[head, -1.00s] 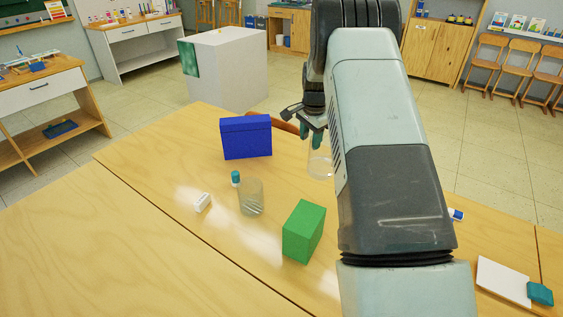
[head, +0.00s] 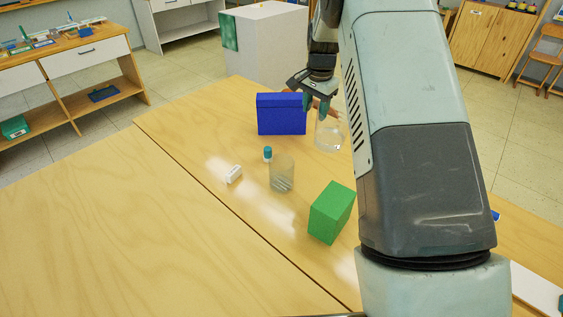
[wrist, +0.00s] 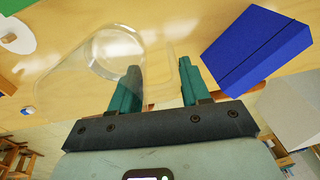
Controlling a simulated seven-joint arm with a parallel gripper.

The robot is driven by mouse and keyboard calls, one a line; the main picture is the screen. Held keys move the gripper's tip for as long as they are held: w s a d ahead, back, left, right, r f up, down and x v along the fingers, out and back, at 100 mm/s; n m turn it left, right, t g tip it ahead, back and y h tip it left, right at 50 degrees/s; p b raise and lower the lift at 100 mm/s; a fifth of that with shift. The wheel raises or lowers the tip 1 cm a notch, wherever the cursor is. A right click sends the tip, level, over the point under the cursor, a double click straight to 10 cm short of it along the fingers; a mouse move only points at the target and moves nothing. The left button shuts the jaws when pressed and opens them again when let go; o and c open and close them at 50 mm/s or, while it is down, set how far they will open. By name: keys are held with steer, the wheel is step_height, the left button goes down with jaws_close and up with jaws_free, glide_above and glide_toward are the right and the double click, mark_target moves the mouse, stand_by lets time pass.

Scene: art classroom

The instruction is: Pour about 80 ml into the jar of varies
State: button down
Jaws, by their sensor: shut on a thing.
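My gripper (head: 318,106) is shut on a clear glass vessel (head: 330,136) and holds it just right of the blue box, partly behind my arm. In the wrist view the vessel (wrist: 75,82) shows at the two teal fingers (wrist: 160,68). I cannot tell whether it holds liquid. A clear glass jar (head: 282,174) stands upright on the wooden table (head: 150,200), apart from the held vessel and to its lower left. Faint stripes show near its bottom; its contents are unclear.
A blue box (head: 281,115) stands behind the jar, and a green box (head: 331,212) stands in front of it, to the right. The table's left part is clear.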

steer(key=s+a+n+g, duration=0.1)
steer(key=s+a+n, duration=0.65)
steer(key=a, duration=0.75)
steer(key=s+a+n, duration=0.7)
steer(key=s+a, duration=0.2)
steer(key=a, duration=0.6)
step_height(320, 180, down, 13)
steer(key=shift+s+d+f+y, duration=0.2)
steer(key=shift+d+y, duration=0.05)
steer(key=shift+y, duration=0.05)
steer(key=w+d+r+g+y+p, duration=0.2)
steer(key=w+d+r+g+y, duration=0.3)
steer(key=d+r+y, duration=0.4)
steer(key=shift+d+r+m+y+p, duration=0.4)
steer(key=shift+r+y, duration=0.2)
steer(key=shift+r, duration=0.35)
steer(key=shift+w+d+r+g+y+p, duration=0.3)
steer(key=shift+d+r+y+p, duration=0.1)
steer(key=shift+r+y+p, duration=0.15)
